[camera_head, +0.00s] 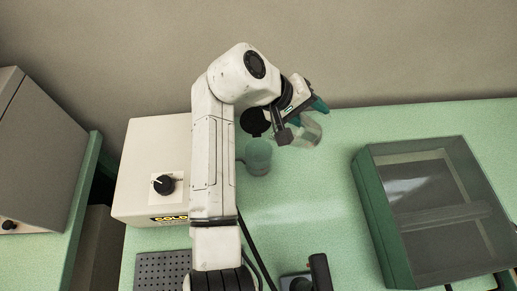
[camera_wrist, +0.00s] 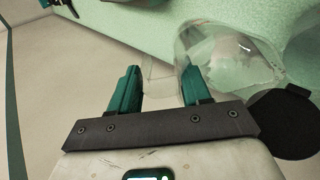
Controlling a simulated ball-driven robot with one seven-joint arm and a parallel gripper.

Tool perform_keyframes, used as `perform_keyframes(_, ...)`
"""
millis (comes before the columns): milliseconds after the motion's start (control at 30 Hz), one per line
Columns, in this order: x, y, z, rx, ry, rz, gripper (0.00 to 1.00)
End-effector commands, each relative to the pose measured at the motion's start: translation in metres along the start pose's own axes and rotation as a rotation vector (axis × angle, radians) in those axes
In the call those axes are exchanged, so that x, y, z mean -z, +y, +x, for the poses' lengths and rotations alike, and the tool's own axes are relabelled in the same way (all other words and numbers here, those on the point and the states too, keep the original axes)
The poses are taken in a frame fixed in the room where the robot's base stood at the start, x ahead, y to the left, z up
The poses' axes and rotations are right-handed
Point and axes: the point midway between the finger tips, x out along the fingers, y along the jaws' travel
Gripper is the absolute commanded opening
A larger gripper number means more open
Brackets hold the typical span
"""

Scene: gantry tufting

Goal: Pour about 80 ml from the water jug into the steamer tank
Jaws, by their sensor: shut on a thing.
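The clear water jug (camera_head: 311,133) is at my gripper (camera_head: 303,118), right of the steamer tank and apart from it in the head view. My gripper is shut on the jug; in the wrist view the jug (camera_wrist: 235,55) spreads beyond the fingers (camera_wrist: 160,90), with a clear part of it between them. The jug looks tilted, but its water level is hard to see. The steamer tank (camera_head: 257,158) is a translucent greenish cup on the bench. Its round black lid (camera_head: 254,122) seems raised at the back; a black disc (camera_wrist: 285,125) shows in the wrist view.
A cream box with a black dial (camera_head: 165,184) stands left of the tank. A dark-topped green case (camera_head: 430,205) lies at the right. A black-handled tool (camera_head: 319,272) and a perforated plate (camera_head: 160,272) are in front. The green bench (camera_head: 320,200) is clear between the tank and the case.

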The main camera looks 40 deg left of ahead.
Motion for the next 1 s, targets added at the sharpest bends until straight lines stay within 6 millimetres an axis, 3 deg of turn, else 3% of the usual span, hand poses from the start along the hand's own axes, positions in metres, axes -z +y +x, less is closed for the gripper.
perform_keyframes(1000, 0.0, -0.001, -0.017, -0.123, 0.003, 0.002, 0.0)
